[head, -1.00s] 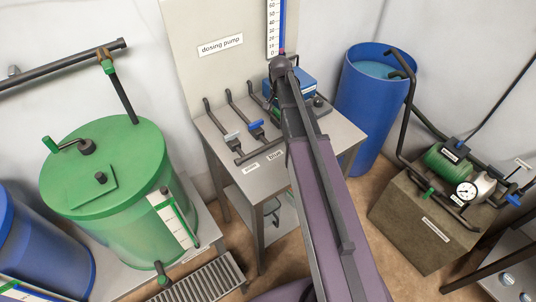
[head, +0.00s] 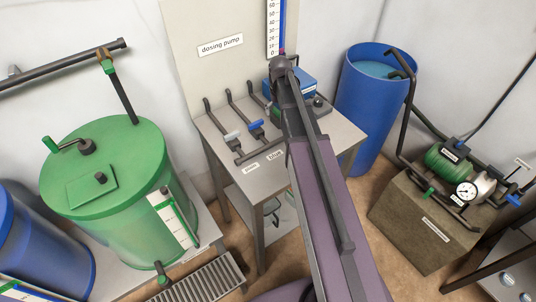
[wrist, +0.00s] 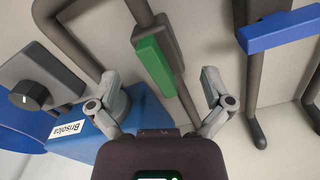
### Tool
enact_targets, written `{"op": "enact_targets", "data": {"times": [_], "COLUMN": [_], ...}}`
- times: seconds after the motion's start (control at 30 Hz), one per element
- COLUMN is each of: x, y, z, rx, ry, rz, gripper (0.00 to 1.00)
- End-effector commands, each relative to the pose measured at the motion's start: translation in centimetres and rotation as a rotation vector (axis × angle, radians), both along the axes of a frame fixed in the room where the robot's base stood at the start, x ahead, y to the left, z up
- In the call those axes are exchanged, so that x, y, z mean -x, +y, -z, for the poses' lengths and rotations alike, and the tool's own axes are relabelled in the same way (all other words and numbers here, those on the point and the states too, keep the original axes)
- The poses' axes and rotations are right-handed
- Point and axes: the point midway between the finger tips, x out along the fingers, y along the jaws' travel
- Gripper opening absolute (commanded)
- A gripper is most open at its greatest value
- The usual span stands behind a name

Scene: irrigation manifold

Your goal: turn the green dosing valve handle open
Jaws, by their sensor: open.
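The green dosing valve handle (wrist: 155,68) shows in the wrist view as a green bar on a dark valve body and pipe. It lies nearly along the pipe, slightly slanted. My gripper (wrist: 160,85) is open, with one finger on each side of the handle in the picture. The fingers do not appear to touch it, and I cannot tell the depth between them. In the head view my arm hides most of this valve on the table; a small bit of green (head: 275,112) shows beside the arm.
A blue-handled valve (wrist: 278,31) is on the neighbouring pipe, right of my gripper. A grey-handled valve (head: 232,136) sits farther left on the table (head: 256,178).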

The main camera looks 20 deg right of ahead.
Motion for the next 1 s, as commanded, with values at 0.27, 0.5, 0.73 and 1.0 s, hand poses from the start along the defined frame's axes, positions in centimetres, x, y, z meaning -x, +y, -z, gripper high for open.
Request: {"op": "enact_targets", "data": {"times": [0.27, 0.5, 0.73, 1.0], "x": [0.0, 0.0, 0.0, 0.0], "y": [0.0, 0.0, 0.0, 0.0], "z": [0.0, 0.0, -2.0, -4.2], "rx": [0.0, 0.0, 0.0, 0.0], "ry": [0.0, 0.0, 0.0, 0.0], "rz": [-0.182, -0.339, -0.371, -0.369], "gripper": [1.0, 1.0, 1.0, 1.0]}}
